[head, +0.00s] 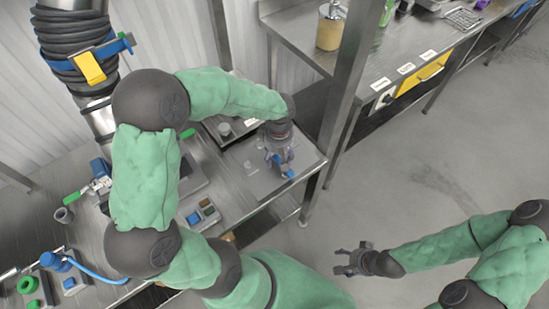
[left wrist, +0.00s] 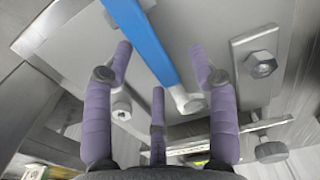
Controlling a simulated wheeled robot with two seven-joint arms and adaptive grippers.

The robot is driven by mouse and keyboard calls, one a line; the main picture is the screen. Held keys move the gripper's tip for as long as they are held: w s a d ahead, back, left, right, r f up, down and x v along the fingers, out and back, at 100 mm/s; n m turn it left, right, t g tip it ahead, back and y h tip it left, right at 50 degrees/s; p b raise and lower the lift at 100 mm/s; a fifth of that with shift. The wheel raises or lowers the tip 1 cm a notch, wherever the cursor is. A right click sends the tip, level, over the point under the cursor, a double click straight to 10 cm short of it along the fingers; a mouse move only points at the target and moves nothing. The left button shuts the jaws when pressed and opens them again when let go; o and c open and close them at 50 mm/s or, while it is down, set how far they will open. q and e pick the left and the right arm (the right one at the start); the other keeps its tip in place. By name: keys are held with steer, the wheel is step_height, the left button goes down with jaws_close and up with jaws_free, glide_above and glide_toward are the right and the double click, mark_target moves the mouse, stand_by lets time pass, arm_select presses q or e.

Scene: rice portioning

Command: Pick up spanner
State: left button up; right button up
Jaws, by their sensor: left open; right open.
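The spanner (left wrist: 150,42) has a blue handle and a silver end. In the left wrist view it runs slantwise between the tips of my open left gripper (left wrist: 160,58), whose purple fingers stand either side of it. I cannot tell whether any finger touches it. In the head view the left gripper (head: 279,157) is low over the bench plate, and a blue part of the spanner (head: 288,173) shows beside its fingers; the rest is hidden. My right gripper (head: 354,262) is open and empty above the floor at lower right.
The bench plate (head: 245,185) lies under the left gripper. Hex bolts (left wrist: 260,64) stick up near the spanner. A steel post (head: 343,90) stands right of the left arm. A second bench (head: 300,30) holds a yellow-brown jar (head: 330,30). The grey floor is clear around the right gripper.

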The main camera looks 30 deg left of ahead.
arm_select(q)
steer(key=shift+f, duration=0.5)
jaws_close()
steer(key=shift+r, duration=0.1)
